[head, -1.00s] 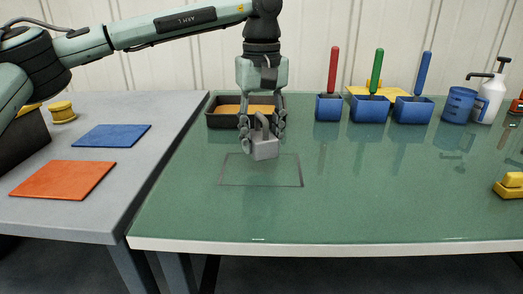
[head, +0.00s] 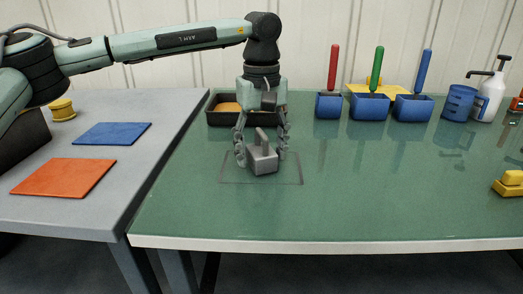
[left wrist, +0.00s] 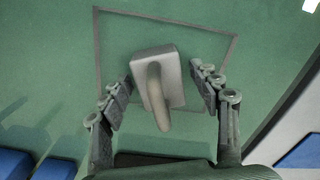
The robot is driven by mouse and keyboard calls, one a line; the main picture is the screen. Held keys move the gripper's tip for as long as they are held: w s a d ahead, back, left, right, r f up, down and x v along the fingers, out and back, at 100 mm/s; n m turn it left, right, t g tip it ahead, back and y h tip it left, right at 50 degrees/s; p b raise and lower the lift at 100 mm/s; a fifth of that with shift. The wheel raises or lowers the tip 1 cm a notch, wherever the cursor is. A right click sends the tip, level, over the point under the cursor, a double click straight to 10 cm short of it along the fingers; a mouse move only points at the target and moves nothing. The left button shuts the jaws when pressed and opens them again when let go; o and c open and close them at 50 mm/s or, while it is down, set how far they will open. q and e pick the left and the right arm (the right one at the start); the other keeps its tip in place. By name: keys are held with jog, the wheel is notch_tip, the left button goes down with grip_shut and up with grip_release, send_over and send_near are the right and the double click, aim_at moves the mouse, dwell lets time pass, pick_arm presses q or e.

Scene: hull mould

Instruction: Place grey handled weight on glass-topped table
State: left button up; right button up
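In the left wrist view the weight (left wrist: 158,82) lies between the two fingertips of the left gripper (left wrist: 163,92), with a gap on each side. The left gripper is open and not holding it. My right gripper is in neither view.
A black tray (head: 218,117) stands just behind the gripper. Blue bins with red, green and blue handles (head: 369,108), a blue cup (head: 458,104) and a white pump bottle (head: 489,98) line the back. A yellow block (head: 510,185) sits right. The table's front is clear.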

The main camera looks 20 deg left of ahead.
aim_at(262, 131)
pick_arm(q)
notch_tip(262, 131, up, 12)
jog(key=shift+r, duration=0.1)
dwell(0.5)
